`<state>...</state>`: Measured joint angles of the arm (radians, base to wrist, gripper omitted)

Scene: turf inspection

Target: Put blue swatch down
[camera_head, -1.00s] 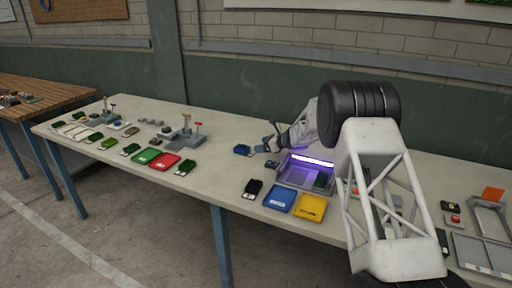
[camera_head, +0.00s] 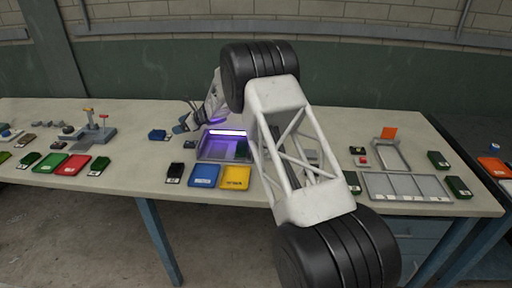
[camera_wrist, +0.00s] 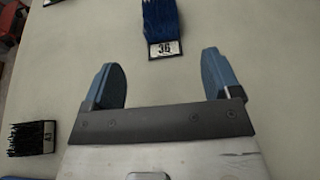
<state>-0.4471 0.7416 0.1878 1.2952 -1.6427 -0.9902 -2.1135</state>
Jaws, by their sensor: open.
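The blue swatch (camera_head: 157,134) lies on the table to the left of the lit purple box. In the wrist view the blue swatch (camera_wrist: 160,18) is at the top edge, partly cut off, with its "36" label facing my gripper. My gripper (camera_head: 183,124) is just to the right of the swatch in the head view. In the wrist view my gripper (camera_wrist: 163,80) has its two blue fingers wide apart with only bare tabletop between them. The swatch lies beyond the fingertips, apart from them.
The lit box (camera_head: 212,147) stands right of my gripper. Green and red trays (camera_head: 72,165) are at the left. Bare table lies between.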

